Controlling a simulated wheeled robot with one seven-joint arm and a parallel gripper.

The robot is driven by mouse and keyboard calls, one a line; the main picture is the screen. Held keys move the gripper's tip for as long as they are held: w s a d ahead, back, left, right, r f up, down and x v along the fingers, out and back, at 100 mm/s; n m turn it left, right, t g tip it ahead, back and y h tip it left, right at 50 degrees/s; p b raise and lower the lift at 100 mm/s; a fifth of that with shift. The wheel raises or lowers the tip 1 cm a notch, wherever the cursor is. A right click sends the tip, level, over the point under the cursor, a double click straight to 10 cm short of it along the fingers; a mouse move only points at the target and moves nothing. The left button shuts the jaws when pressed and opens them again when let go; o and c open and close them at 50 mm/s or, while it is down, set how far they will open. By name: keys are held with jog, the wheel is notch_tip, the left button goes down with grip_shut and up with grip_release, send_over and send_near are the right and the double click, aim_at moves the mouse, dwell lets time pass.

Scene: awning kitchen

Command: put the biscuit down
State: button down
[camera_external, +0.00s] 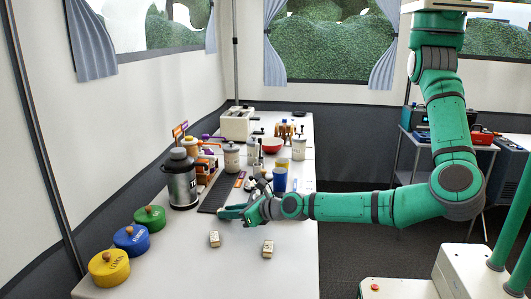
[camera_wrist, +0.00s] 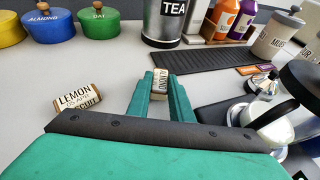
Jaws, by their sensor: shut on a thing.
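My gripper (camera_external: 224,212) reaches in from the right, low over the white table. I cannot tell whether this biscuit touches the table. In the external view the fingers hide it. A biscuit lettered LEMON (camera_wrist: 77,97) lies to the left of the fingers in the wrist view. The external view shows two biscuits on the table, one (camera_external: 214,239) just in front of the gripper and one (camera_external: 268,249) farther right.
Lidded pots stand along the left: yellow (camera_external: 109,268), blue ALMOND (camera_external: 131,240) and green OAT (camera_external: 149,218). A steel TEA canister (camera_external: 179,185) stands behind the gripper, beside a dark ribbed mat (camera_wrist: 195,65). A blue cup (camera_external: 280,180) stands behind my wrist. The front of the table is mostly clear.

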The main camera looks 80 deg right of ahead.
jog(key=c, duration=1.6)
grip_release()
jog(key=shift+r, duration=0.2)
jog(key=shift+s+a+r, duration=0.15)
jog(key=shift+s+r, duration=0.05)
jog(key=v, duration=1.1)
jog(key=shift+s+r, duration=0.15)
jog(key=shift+s, duration=0.1)
